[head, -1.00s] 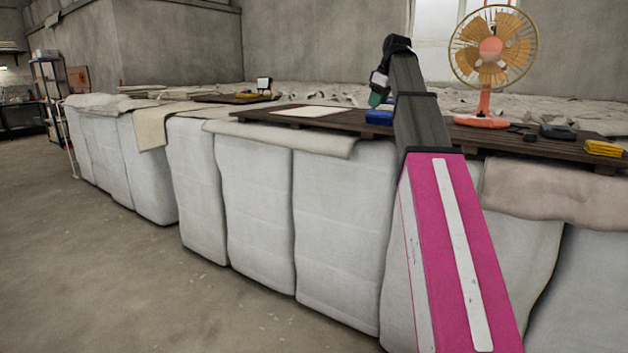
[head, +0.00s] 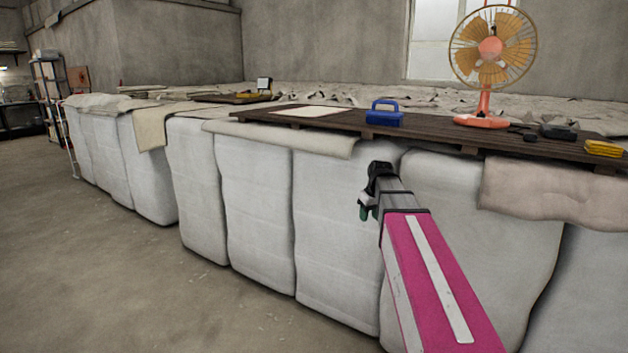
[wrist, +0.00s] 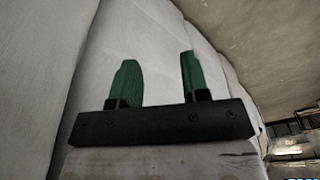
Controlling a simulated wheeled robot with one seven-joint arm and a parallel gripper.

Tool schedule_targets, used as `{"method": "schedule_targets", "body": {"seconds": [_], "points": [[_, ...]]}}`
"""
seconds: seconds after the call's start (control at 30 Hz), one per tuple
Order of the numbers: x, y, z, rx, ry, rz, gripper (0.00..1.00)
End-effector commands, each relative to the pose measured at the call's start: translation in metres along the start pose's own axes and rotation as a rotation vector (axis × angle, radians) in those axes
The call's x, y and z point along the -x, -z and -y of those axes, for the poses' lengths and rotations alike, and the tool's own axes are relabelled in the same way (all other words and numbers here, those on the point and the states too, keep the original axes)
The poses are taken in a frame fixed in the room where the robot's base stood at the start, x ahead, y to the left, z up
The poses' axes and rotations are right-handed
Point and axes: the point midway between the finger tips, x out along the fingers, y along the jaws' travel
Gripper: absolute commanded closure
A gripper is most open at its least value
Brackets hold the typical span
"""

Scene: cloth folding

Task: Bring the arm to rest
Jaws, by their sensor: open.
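My gripper (head: 363,213) hangs at the end of my pink and grey arm, in front of the white padded bales and below the level of the wooden platform. In the wrist view my gripper (wrist: 158,80) shows two green fingers spread wide apart, with nothing between them. The pale side of the bales fills the view behind the fingers. A flat cream cloth (head: 312,111) lies on the dark wooden platform (head: 420,134), well apart from my gripper. In the head view the gripper is small and partly hidden by its own wrist.
An orange fan (head: 490,60), a blue case (head: 385,113) and a yellow item (head: 604,149) stand on the platform. White bales (head: 255,210) form a wall close to my arm. The concrete floor (head: 120,270) at the left is clear.

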Motion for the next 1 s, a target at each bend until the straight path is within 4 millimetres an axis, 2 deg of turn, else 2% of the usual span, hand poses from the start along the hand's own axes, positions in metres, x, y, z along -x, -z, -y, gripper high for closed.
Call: {"method": "schedule_targets", "body": {"seconds": [0.03,0.2,0.4,0.6,0.8,1.0], "points": [[-0.019,-0.017,0.006,-0.024,0.000,0.016,0.58],[-0.071,-0.059,0.020,-0.111,-0.010,0.054,0.58],[-0.125,-0.112,0.038,-0.209,-0.027,0.100,0.58],[-0.170,-0.167,0.057,-0.302,-0.047,0.143,0.58],[-0.197,-0.208,0.071,-0.369,-0.065,0.172,0.58],[-0.207,-0.223,0.076,-0.395,-0.074,0.181,0.58]]}}
